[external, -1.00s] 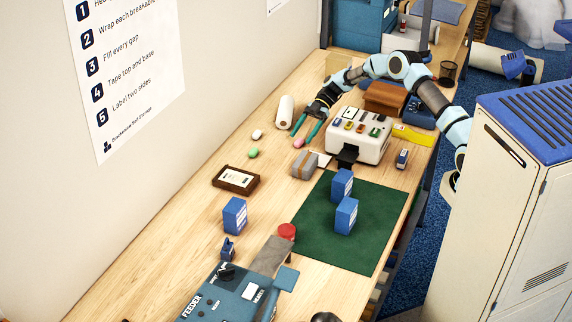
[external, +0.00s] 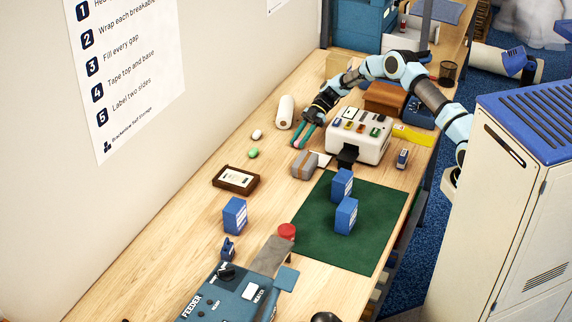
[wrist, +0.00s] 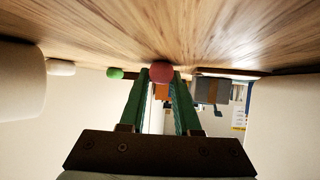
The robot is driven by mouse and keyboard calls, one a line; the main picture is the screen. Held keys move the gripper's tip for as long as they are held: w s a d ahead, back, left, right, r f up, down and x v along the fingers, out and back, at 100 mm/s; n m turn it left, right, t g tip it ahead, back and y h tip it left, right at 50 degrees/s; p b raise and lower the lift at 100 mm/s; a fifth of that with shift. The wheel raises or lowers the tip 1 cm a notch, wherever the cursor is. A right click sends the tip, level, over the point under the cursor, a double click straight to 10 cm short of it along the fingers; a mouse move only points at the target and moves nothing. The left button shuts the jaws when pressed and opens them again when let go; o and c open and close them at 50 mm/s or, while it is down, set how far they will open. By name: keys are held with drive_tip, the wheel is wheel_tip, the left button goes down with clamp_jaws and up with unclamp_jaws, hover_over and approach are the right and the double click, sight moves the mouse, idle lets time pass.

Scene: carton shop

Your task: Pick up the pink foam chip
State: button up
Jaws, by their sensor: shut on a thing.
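The pink foam chip (wrist: 161,73) sits between my fingertips in the wrist view, close to the wooden table top. My gripper (external: 299,142) has green fingers, shut on the chip, low over the table left of the white machine. A green foam chip (external: 253,153) and a white foam chip (external: 257,134) lie apart on the table to the left. The green one also shows in the wrist view (wrist: 115,73).
A white roll (external: 284,112) stands close left of my gripper. The white machine (external: 358,135) is to its right. A grey strapped parcel (external: 304,164) lies just in front. Blue boxes stand on a green mat (external: 316,222). Bare table lies to the left.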

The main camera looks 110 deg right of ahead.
clamp_jaws()
